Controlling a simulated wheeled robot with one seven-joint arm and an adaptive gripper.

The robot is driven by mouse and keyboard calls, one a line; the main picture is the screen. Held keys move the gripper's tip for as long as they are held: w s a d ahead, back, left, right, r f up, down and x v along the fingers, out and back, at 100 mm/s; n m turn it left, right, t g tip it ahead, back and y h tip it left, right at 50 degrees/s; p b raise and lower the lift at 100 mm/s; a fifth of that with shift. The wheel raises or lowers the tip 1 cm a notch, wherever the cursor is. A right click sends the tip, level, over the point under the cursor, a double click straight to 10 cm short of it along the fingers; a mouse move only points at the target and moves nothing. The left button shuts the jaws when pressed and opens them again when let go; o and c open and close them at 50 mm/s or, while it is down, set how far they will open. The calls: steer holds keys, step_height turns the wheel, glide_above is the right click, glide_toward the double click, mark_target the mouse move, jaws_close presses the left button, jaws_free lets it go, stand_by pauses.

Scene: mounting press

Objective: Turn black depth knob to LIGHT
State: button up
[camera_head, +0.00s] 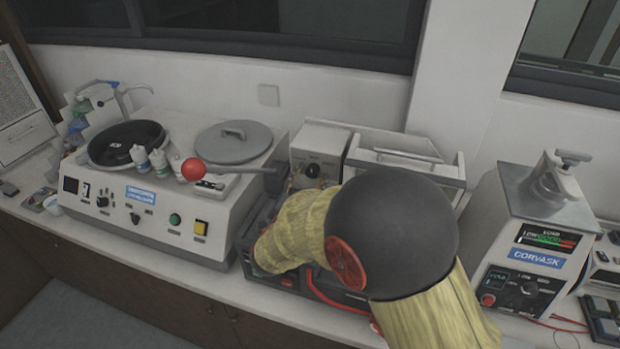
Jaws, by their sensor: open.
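A pale box (325,138) stands behind my arm against the back wall. A round black knob (312,170) is on its front face, with small print above it that is too small to read. My gripper (298,181) shows only as a small brownish part just left of this knob, beside the box's front. It is open, and most of it is hidden behind my yellow-sleeved arm. I cannot tell whether it touches the knob or which mark the knob points to.
The CORVASK press (540,225) stands far right.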

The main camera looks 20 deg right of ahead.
steer(key=shift+w+d, duration=0.15)
steer(key=shift+w, duration=0.05)
steer(key=shift+c, duration=0.5)
steer(key=c, duration=1.1)
steer(key=shift+o, duration=0.2)
steer(key=n+p, duration=0.6)
steer(key=shift+r+n, duration=0.2)
steer(key=shift+n, duration=0.1)
steer(key=n+p, duration=0.5)
steer(key=shift+f, duration=0.15)
